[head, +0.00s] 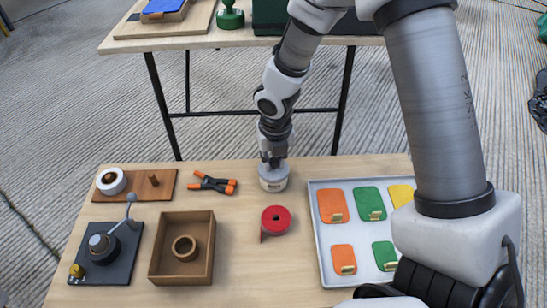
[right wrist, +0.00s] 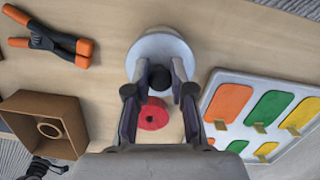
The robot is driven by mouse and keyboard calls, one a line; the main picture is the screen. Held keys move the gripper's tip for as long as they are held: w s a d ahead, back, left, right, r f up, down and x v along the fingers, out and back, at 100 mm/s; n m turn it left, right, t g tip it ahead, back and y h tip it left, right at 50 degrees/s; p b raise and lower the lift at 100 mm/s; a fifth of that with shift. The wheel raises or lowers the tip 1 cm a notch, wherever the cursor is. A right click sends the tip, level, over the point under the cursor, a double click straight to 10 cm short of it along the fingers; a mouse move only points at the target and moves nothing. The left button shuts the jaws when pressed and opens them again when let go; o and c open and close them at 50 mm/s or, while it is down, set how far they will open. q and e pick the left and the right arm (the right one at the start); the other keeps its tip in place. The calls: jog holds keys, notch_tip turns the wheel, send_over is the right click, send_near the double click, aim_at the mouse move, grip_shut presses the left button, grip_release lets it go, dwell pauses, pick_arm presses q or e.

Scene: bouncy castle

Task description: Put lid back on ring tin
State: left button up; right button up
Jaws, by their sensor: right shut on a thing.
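My right gripper (head: 272,160) points down at the pale round tin (head: 273,181) near the back middle of the table. In the right wrist view, my right gripper (right wrist: 159,80) is shut on the dark knob of the lid (right wrist: 158,77). The pale round top (right wrist: 160,48) shows around the knob. The lid is at the top of the tin, but the fingers cover much of it, and I cannot tell whether it is fully seated. My left gripper is not in view.
A red roll (head: 276,220) lies in front of the tin. A grey tray (head: 316,240) of coloured pouches is to the right. An orange-tipped clamp (head: 213,183), a wooden box (head: 159,262) holding a ring, a lever device (head: 105,247) and a wooden board (head: 135,193) are left.

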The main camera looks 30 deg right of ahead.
jog(key=shift+f+p, duration=0.15)
jog(key=shift+p, duration=0.5)
dwell(0.8)
jog(key=o, duration=1.4)
notch_tip(320, 180, up, 7)
jog(key=p, duration=0.8)
jog(key=shift+p, duration=0.3)
jog(key=shift+c, duration=0.4)
grip_shut()
